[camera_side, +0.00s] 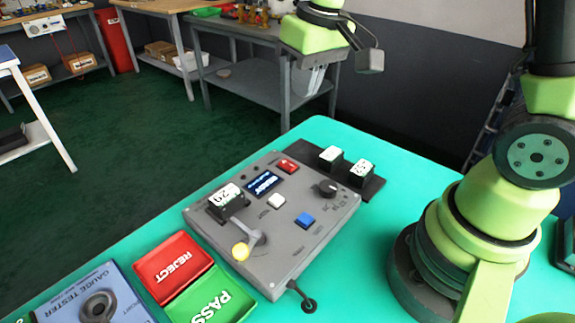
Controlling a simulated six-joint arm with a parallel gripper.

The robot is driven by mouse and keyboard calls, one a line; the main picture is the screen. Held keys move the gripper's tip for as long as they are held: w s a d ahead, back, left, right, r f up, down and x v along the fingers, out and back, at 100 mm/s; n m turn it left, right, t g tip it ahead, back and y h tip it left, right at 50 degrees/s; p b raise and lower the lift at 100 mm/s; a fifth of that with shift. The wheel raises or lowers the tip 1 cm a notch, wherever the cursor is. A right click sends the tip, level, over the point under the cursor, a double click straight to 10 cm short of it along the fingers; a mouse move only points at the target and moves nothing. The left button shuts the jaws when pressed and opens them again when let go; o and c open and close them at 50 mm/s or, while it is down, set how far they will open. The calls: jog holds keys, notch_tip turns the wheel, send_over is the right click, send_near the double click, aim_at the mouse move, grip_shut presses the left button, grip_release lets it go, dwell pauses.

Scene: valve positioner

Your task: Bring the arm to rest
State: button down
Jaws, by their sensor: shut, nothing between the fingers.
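My gripper (309,84) hangs below my green wrist at the top of the view, high and well away from the panel. Its fingers are small and partly blend with the grey shelf behind; they look shut and empty. The grey control panel (325,228) lies on the teal table, with nothing of mine touching it. A block marked 29 (226,195) sits at the panel's left side. Beside it is a grey lever with a yellow knob (240,252). The panel also has a lit display (262,182) and a black dial (325,188).
Two white-topped blocks (330,154) (362,168) stand on a dark plate behind the panel. A red REJECT tray (172,267) and green PASS tray (210,298) lie empty at front left, beside a blue gauge tester (122,297). The teal table (345,285) is bare between panel and my base.

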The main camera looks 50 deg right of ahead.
jog(key=s+a+r+m+t, duration=0.1)
jog(key=s+r+t, duration=0.1)
jog(key=s+r, duration=0.2)
jog(key=s+a+r+m+t+y, duration=0.1)
jog(key=s+r, duration=0.3)
jog(key=s, duration=0.7)
jog(key=shift+a+r+m+t+y, duration=0.3)
jog(key=shift+r+t, duration=0.1)
jog(key=shift+t, duration=0.5)
jog(key=shift+w, duration=0.1)
jog(key=w+d+f+m+g+h, duration=0.15)
jog(key=w+m+g, duration=0.25)
jog(key=w+m, duration=0.5)
jog(key=w+d+f+m+g, duration=0.2)
jog(key=w+f+m, duration=0.3)
jog(key=w+f, duration=0.5)
jog(key=shift+w+f+g, duration=0.35)
jog(key=shift+w+g, duration=0.25)
jog(key=shift+w, duration=0.15)
jog(key=shift+h, duration=0.25)
